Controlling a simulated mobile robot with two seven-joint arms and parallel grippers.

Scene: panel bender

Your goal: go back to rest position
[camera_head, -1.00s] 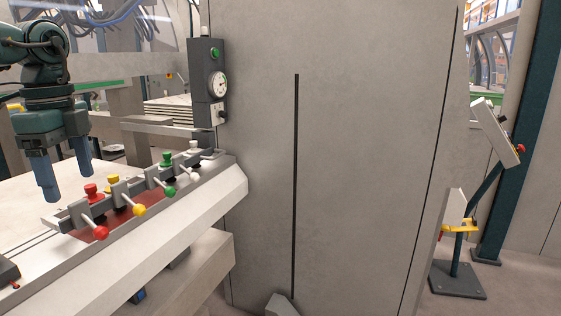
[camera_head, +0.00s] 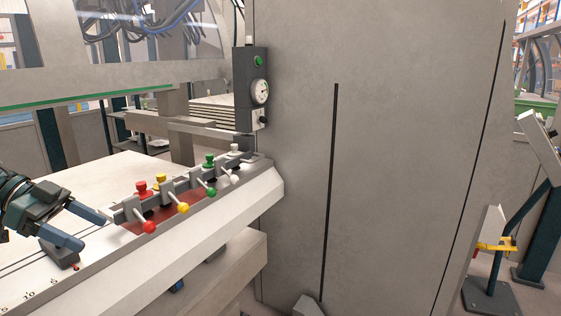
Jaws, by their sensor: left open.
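My left gripper (camera_head: 93,231) is at the left edge, low over the white bench top, its two blue fingers apart and pointing right. It is open, with nothing visible between the fingers. It is left of the row of levers with red (camera_head: 147,227), yellow (camera_head: 183,208), green (camera_head: 211,191) and white (camera_head: 236,180) knobs. I cannot tell whether a finger touches the dark block (camera_head: 60,255) below it. My right gripper is not in view.
A dark control box (camera_head: 251,90) with a gauge and green button is fixed at the large grey cabinet panel (camera_head: 410,150). A tilted panel on a dark stand (camera_head: 536,190) is at the right. The white bench top (camera_head: 90,185) behind the levers looks clear.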

